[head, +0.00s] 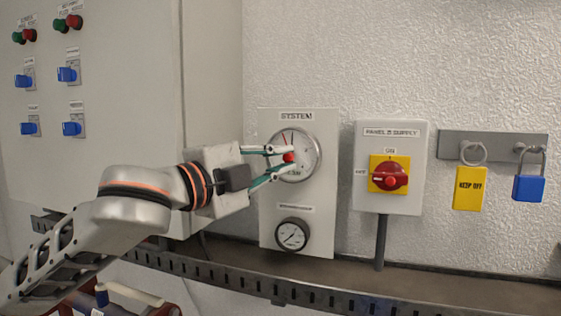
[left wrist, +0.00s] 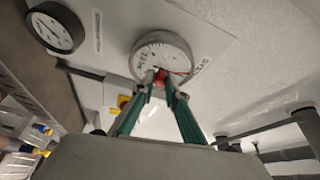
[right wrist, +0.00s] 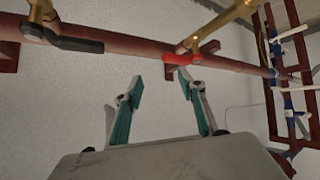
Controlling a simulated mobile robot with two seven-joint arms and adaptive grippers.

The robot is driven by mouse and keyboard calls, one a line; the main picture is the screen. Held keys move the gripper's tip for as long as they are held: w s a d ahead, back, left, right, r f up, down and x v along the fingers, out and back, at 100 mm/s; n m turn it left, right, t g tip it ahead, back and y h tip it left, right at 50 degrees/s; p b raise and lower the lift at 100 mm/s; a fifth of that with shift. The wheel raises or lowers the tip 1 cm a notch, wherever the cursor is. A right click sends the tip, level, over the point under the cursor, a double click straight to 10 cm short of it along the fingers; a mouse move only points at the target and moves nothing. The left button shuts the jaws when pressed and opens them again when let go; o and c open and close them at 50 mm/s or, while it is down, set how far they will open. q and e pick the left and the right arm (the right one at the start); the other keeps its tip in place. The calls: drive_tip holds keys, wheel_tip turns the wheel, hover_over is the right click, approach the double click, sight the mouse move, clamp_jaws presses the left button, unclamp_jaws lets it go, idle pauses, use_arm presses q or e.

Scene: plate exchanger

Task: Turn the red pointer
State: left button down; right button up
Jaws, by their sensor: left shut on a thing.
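The large round gauge (head: 307,148) is mounted on the light panel marked SYSTEM. Its red pointer (head: 289,157) has a red hub at the middle of the dial, and a thin red needle leans up and slightly left. My left gripper (head: 282,158) reaches in from the left and is shut on the red pointer's hub. In the left wrist view, the fingertips (left wrist: 163,80) close around the red part (left wrist: 160,76) in front of the dial (left wrist: 166,50). My right gripper (right wrist: 160,82) shows only in the right wrist view, open and with nothing between its fingers.
A smaller gauge (head: 292,235) sits below on the same panel. To the right are a red rotary switch (head: 389,176), a yellow tag (head: 470,188) and a blue padlock (head: 528,188). A slotted rail (head: 330,297) runs below.

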use_arm(q)
drive_tip(key=shift+r+m+g+y, duration=0.15)
drive_tip(key=shift+m+g+y, duration=0.4)
drive_tip(key=shift+m, duration=1.25)
drive_tip(key=c, duration=2)
unclamp_jaws()
drive_tip(key=v, duration=1.2)
drive_tip(key=shift+a, duration=0.1)
